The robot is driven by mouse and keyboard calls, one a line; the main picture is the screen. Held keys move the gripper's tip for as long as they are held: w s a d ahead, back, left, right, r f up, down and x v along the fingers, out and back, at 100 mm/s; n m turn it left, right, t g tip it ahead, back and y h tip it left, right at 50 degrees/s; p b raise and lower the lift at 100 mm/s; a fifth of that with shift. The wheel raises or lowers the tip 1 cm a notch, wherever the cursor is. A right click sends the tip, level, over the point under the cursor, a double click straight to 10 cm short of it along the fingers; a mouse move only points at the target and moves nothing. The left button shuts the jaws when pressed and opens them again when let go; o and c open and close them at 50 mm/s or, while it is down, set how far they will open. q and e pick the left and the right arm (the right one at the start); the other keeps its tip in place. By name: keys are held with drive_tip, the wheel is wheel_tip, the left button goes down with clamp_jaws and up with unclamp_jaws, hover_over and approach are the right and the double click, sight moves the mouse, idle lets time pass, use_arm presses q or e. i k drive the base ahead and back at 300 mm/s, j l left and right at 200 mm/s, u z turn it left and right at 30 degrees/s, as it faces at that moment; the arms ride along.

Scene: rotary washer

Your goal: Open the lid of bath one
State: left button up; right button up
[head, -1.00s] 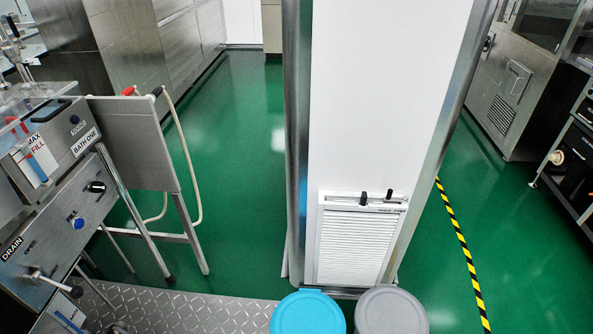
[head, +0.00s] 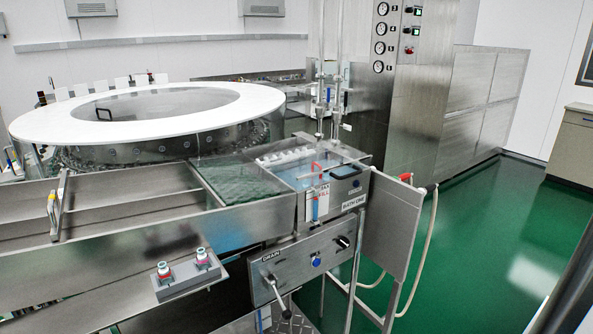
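Bath one (head: 353,203) is a steel tank at the centre right, with a "BATH ONE" label on its front. Its top shows a pale blue inside (head: 316,174), and a dark handle (head: 346,172) sits at its front top edge. I cannot tell whether a clear lid lies over it. Neither of my grippers is in view.
A large round washer with a white ring (head: 60,122) stands behind at left. A steel side panel (head: 390,225) and hose stand right. Green floor (head: 480,240) is open.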

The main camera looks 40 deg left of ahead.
sight(360, 169)
drive_tip(key=u, duration=0.85)
